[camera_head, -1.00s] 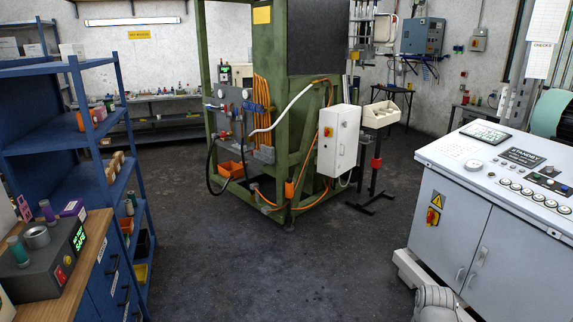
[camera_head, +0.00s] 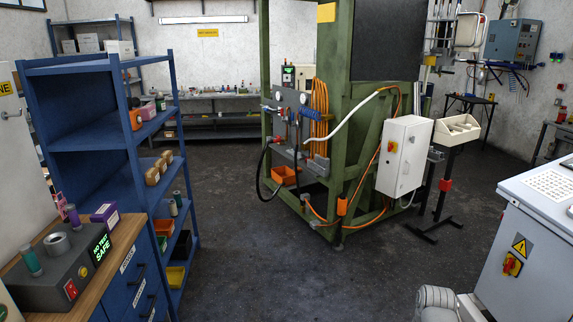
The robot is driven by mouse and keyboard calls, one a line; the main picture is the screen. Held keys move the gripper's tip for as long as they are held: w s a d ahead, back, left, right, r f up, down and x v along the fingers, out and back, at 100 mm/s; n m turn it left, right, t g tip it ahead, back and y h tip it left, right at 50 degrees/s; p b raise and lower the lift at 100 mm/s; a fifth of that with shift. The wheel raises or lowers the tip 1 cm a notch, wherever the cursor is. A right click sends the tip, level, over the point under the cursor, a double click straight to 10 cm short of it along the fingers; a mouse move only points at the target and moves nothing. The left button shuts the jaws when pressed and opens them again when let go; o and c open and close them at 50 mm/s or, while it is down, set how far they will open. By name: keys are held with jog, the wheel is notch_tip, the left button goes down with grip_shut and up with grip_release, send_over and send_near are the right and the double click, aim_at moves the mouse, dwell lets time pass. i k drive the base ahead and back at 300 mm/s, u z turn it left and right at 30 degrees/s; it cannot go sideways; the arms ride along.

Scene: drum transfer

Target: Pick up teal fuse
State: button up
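A teal cylinder (camera_head: 30,260), which looks like the teal fuse, stands upright on the left part of a dark grey tester box (camera_head: 66,276) at the lower left. The box has a green lit "SAFE" display and a red switch, and a round metal socket (camera_head: 57,244) on top. A purple cylinder (camera_head: 74,217) stands behind the socket. A pale part of my own body shows at the bottom edge, right of centre. My gripper is not in view, so its state does not show.
The box sits on a wooden-topped blue drawer cabinet (camera_head: 125,238). A blue shelf rack (camera_head: 98,130) stands behind it. A green machine frame (camera_head: 335,150) with hoses fills the centre back. A white console (camera_head: 535,240) is at right. The dark floor (camera_head: 290,280) between is clear.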

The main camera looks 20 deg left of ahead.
aim_at(26, 251)
jog(key=u, duration=0.2)
jog(key=i, duration=0.7)
jog(key=u, duration=0.85)
jog(key=i, duration=0.55)
jog(key=u, duration=0.65)
jog(key=i, duration=0.55)
jog(key=u, duration=0.3)
jog(key=k, duration=0.9)
jog(key=u, duration=0.15)
jog(key=i, duration=0.5)
